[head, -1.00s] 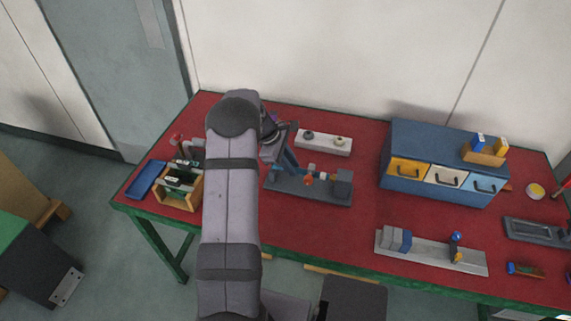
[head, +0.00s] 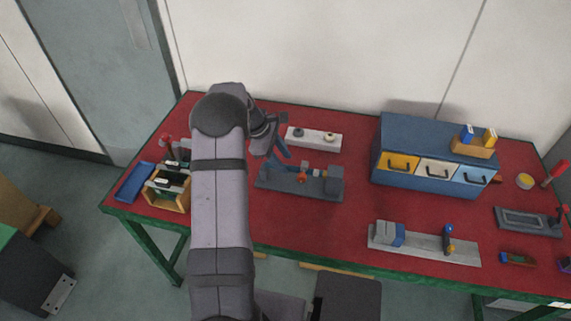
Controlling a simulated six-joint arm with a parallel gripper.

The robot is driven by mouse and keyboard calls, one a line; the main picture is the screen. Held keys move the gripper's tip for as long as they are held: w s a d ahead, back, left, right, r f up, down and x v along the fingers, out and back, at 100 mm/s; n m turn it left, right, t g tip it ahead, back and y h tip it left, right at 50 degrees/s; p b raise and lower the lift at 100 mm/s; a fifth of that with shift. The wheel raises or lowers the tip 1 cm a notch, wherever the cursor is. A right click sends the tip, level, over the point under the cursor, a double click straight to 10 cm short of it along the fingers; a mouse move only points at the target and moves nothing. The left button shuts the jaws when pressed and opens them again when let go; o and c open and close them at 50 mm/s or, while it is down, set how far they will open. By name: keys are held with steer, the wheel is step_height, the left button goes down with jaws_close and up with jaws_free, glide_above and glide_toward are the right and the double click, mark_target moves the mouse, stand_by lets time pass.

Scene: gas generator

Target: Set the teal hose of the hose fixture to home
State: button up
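A grey fixture base (head: 330,188) with small orange, blue and yellow parts lies left of the table's middle; it may be the hose fixture. I cannot make out a teal hose on it; it is too small or hidden. My gripper (head: 279,156) is over the left back part of this base, pointing down and right. My own arm covers the area to its left. Whether the gripper touches anything, and whether its fingers are open or shut, is too small to tell.
A white block with two knobs (head: 314,139) stands behind the base. A blue drawer cabinet (head: 430,135) stands to the right, with a grey slide fixture (head: 425,245) in front. A wooden box (head: 167,194) and blue tray (head: 134,184) are at left.

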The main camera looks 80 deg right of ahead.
steer(key=b+v, duration=0.1)
steer(key=v, duration=0.4)
stand_by(0.5)
